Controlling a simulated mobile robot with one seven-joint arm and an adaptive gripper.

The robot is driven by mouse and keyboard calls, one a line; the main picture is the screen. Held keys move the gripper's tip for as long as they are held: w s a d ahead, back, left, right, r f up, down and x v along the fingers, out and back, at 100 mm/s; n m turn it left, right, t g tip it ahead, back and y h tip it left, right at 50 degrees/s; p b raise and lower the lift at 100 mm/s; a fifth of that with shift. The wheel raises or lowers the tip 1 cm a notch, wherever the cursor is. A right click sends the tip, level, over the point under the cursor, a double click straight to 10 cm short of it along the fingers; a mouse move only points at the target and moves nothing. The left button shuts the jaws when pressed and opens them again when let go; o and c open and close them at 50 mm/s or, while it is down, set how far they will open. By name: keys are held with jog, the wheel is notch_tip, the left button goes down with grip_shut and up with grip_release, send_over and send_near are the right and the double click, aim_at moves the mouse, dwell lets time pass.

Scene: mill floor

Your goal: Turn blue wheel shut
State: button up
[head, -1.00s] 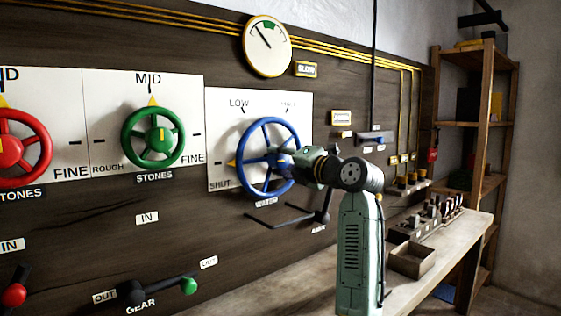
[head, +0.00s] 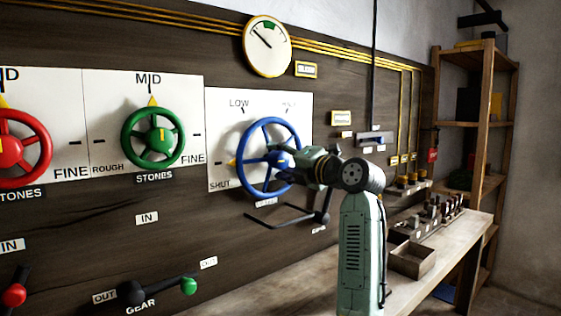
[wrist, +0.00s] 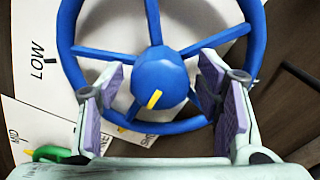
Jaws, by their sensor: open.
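The blue wheel (head: 244,150) is on a white plate on the dark panel, marked LOW at top left and SHUT at bottom left. A yellow pointer (head: 232,163) shows at the wheel's left edge, just above SHUT. In the wrist view the blue wheel (wrist: 68,45) fills the upper middle, its hub carrying a yellow mark. My gripper (wrist: 162,80) is open, its purple-padded fingers spread either side of the hub and lower rim. Contact with the wheel cannot be told. In the head view my gripper (head: 288,160) covers the wheel's right side.
A black bent lever (head: 290,218) sticks out just below the wheel. The green wheel (head: 126,135) and red wheel (head: 46,155) are to the left. A round gauge (head: 267,46) hangs above. A bench (head: 450,238) with an open box (head: 411,260) stands at right.

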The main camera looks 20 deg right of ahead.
jog(key=v, duration=1.1)
jog(key=shift+s+d, duration=0.2)
jog(key=shift+s, duration=0.15)
